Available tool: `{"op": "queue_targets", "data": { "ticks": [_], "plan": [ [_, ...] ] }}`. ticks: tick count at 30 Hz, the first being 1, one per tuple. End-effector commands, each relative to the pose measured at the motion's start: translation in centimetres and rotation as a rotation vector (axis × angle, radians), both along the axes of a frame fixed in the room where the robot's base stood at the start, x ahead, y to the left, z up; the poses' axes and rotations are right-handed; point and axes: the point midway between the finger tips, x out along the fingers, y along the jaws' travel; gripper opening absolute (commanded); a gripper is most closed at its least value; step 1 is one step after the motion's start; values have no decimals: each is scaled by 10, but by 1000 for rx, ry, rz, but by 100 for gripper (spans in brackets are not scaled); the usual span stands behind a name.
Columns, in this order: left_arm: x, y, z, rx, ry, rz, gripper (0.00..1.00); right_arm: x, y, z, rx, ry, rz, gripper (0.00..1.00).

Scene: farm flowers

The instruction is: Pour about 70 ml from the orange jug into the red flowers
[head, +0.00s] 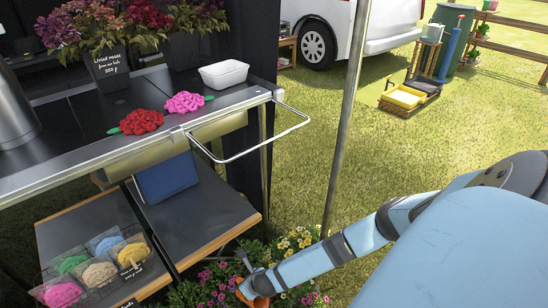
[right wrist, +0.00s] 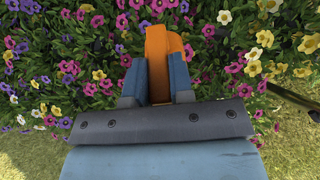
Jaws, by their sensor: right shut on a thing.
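My right gripper (head: 259,282) reaches in from the right, low over a bed of flowers at the bottom of the head view. It is shut on the orange jug (head: 243,291), only a small part of which shows there. In the right wrist view the jug (right wrist: 158,42) sits between the two fingers, above the blooms; its spout and contents cannot be made out. The bed has magenta-pink flowers (right wrist: 93,68), with purple, yellow and white ones around. Crimson-red flowers (head: 148,15) stand in a dark pot on the counter. My left gripper is not in view.
The metal-edged counter (head: 75,125) holds a red knitted flower (head: 141,121), a pink one (head: 184,102) and a white tray (head: 224,73). A lower shelf (head: 205,212) and a metal pole (head: 345,120) stand near my right arm. Open grass lies beyond.

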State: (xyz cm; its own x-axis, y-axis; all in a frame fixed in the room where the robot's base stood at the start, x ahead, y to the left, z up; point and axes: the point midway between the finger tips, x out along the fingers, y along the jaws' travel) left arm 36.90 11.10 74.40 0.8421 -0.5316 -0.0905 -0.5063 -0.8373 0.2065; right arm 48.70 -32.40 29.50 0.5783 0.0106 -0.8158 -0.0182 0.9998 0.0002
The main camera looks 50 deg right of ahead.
Motion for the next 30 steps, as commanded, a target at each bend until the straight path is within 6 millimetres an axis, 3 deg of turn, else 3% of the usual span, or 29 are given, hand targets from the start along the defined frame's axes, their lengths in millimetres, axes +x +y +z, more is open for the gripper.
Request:
{"op": "queue_targets", "data": {
  "ticks": [30],
  "plan": [
    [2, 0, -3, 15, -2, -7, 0, -4, 0, -2, 0, -57, 1, 0]
  ]
}}
